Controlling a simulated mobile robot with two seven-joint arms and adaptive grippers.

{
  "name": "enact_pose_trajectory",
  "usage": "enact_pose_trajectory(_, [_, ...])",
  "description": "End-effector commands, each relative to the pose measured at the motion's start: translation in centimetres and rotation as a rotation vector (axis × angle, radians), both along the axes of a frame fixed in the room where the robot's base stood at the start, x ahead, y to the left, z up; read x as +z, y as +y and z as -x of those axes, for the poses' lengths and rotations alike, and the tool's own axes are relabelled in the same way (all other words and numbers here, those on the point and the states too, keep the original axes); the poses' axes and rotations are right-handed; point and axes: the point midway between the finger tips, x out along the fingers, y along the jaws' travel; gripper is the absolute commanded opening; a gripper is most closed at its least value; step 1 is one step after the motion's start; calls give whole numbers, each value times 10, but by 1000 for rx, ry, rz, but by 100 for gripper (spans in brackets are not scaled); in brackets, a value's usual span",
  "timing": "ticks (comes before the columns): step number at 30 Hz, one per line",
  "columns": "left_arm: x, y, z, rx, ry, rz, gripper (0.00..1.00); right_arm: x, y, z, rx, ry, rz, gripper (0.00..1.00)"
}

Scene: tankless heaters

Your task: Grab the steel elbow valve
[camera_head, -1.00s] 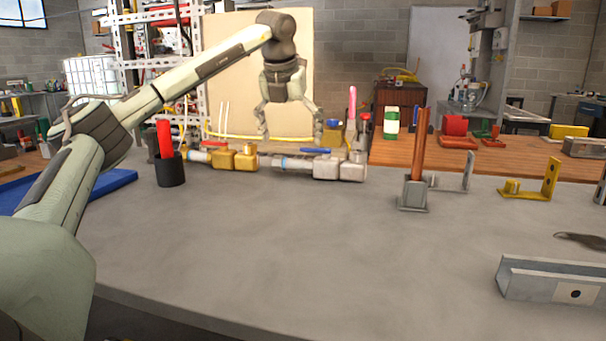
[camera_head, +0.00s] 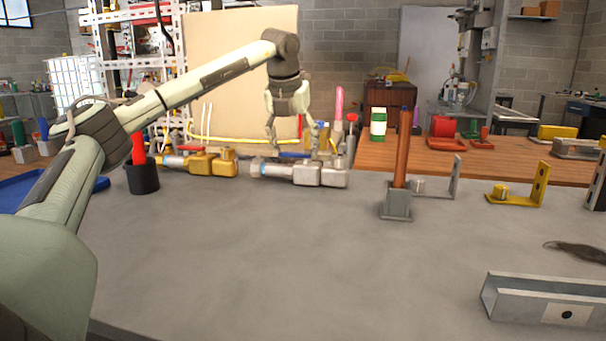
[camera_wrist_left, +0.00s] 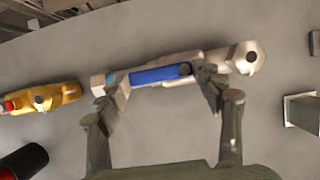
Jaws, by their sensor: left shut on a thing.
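The steel elbow valve (camera_head: 304,174), silver with a blue handle, lies on the grey worktop at the back edge. In the left wrist view its body (camera_wrist_left: 235,62) runs across the picture, with the blue handle (camera_wrist_left: 158,75) on top. My left gripper (camera_head: 294,146) points down over the valve from behind. In the left wrist view my left gripper (camera_wrist_left: 160,82) has one finger at each end of the blue handle and is shut on the valve. My right gripper is not in view.
A brass valve (camera_head: 205,163) lies just left of the steel one. A black cup (camera_head: 142,178) with a red object stands farther left. A copper pipe in a grey base (camera_head: 396,203) stands to the right. The front middle of the worktop is clear.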

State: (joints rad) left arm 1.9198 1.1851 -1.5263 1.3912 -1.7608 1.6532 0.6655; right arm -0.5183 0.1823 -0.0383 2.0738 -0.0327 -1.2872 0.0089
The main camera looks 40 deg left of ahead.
Motion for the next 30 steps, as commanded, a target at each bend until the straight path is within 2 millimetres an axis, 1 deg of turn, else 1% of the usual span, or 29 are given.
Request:
enact_pose_trajectory(1, [0, 0, 0, 1, -1, 0, 31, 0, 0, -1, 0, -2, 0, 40])
enact_pose_trajectory(6, [0, 1, 0, 1, -1, 0, 9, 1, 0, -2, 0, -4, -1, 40])
enact_pose_trajectory(7, [0, 1, 0, 1, -2, -1, 7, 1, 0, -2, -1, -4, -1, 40])
enact_pose_trajectory(15, [3, 0, -1, 1, -6, 0, 6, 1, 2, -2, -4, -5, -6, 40])
enact_pose_trajectory(19, [10, 0, -1, -1, -7, 1, 6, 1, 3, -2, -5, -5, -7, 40])
enact_pose_trajectory(23, [24, 0, -1, 0, -8, 2, 6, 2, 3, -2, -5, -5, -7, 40])
enact_pose_trajectory(26, [42, -1, -2, -1, -9, 1, 6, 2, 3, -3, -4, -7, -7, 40])
enact_pose_trajectory(30, [57, 15, 21, 3, -7, 2, 6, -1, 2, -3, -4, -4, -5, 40])
